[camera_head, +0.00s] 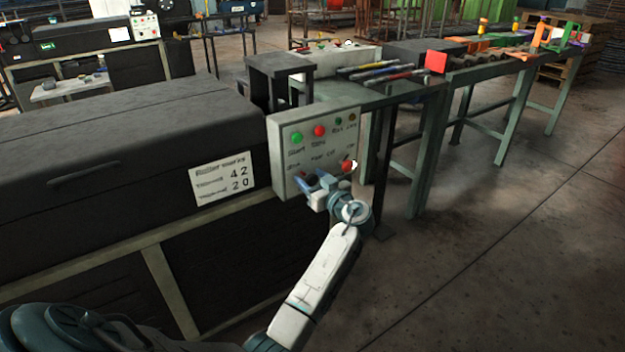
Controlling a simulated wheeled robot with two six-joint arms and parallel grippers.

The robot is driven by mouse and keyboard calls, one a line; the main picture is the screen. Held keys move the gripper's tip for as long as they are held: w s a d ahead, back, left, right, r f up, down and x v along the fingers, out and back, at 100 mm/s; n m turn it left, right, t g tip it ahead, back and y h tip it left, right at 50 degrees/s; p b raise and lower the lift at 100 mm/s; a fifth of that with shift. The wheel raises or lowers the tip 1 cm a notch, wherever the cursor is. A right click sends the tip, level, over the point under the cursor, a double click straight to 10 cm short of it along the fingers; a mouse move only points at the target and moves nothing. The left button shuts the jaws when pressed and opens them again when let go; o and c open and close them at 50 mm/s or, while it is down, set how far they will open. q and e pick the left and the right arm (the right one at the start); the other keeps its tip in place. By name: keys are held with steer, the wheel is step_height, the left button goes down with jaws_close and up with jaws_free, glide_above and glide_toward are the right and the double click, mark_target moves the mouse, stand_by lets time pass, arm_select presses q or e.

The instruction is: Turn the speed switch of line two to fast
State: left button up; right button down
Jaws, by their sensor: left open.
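A pale control panel (284,182) stands on the end of the dark machine. Its top row has a green button (297,138), a red button (319,130) and two small lamps. Small lettering sits under them, too blurred to read surely. My left gripper (328,178) is open in front of the lower part of the panel. Its fingers cover most of the lower row, so I cannot tell which control is the line two speed switch or how it is set. Whether the fingers touch a control is unclear. My right gripper is not in view.
The dark machine housing (110,140) fills the left, with a white sign (222,178) reading 42 and 20. A green-legged table (429,145) with colored rods (385,76) and a red block (436,62) stands behind the panel. The floor at right is clear.

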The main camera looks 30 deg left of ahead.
arm_select(q)
steer(key=c, duration=0.9)
